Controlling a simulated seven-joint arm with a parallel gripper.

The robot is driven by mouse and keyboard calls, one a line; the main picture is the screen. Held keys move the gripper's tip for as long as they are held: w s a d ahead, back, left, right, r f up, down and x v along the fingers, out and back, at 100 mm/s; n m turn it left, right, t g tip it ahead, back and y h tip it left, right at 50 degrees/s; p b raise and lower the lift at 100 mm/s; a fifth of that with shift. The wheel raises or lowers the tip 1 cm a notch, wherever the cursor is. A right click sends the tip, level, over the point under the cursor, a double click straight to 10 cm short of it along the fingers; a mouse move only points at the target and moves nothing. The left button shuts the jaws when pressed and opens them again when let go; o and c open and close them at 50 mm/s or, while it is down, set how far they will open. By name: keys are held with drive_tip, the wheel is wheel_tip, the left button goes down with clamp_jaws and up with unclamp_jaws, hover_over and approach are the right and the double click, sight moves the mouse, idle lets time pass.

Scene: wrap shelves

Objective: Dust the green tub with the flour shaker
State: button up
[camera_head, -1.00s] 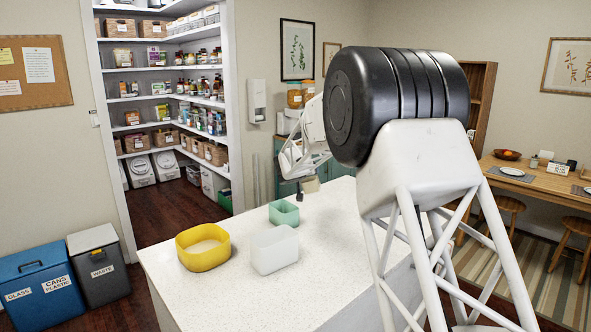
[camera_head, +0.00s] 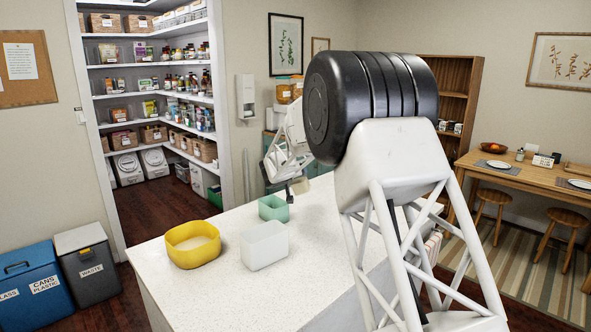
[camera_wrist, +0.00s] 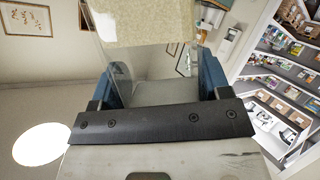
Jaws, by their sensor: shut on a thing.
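The green tub (camera_head: 268,212) stands on the white counter, behind the white tub. My gripper (camera_head: 293,187) is just above and to the right of the green tub's far rim in the head view. In the wrist view my gripper (camera_wrist: 160,82) is shut on a clear-walled container with pale, cream-coloured contents, the flour shaker (camera_wrist: 140,24). The contents show at the top of that view, and the shaker's far end is cut off by the frame. In the head view the shaker is small and partly hidden, so its exact tilt cannot be told.
A yellow tub (camera_head: 180,254) and a white tub (camera_head: 264,251) stand on the counter (camera_head: 215,285), left of and in front of the green tub. My arm hides the counter's right part. Pantry shelves (camera_head: 172,91) are behind; bins (camera_head: 91,266) stand at left.

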sight(292, 182)
drive_tip(key=shift+n+h, duration=0.4)
drive_tip(key=shift+n, duration=0.3)
drive_tip(key=f, duration=0.2)
drive_tip(key=a+f, duration=0.1)
drive_tip(key=f, duration=0.1)
drive_tip(key=shift+w+f, duration=0.1)
drive_tip(key=shift+w+a+f+n+h, duration=0.1)
drive_tip(key=shift+a+f+n+h, duration=0.4)
drive_tip(key=shift+n, duration=0.3)
drive_tip(key=shift+f, duration=0.15)
drive_tip(key=shift+a+f+n+t+h, duration=0.15)
drive_tip(key=shift+f+n+h, duration=0.2)
drive_tip(key=shift+n, duration=0.35)
drive_tip(key=shift+a+f+n+t+h, duration=0.15)
drive_tip(key=shift+f+n+h, duration=0.2)
drive_tip(key=shift+n, duration=0.35)
drive_tip(key=shift+w+a+f+n+t+h, duration=0.15)
drive_tip(key=shift+n+t+h, duration=0.1)
drive_tip(key=shift+n, duration=0.4)
drive_tip(key=shift+s+a+f+n+t+h, duration=0.1)
drive_tip(key=shift+a+n+t+h, duration=0.15)
drive_tip(key=shift+n, duration=0.35)
drive_tip(key=shift+w+a+f+n+t+h, duration=0.15)
drive_tip(key=shift+n+h, duration=0.15)
drive_tip(key=shift+n, duration=0.35)
idle(1.5)
drive_tip(key=shift+n, duration=0.4)
idle(0.5)
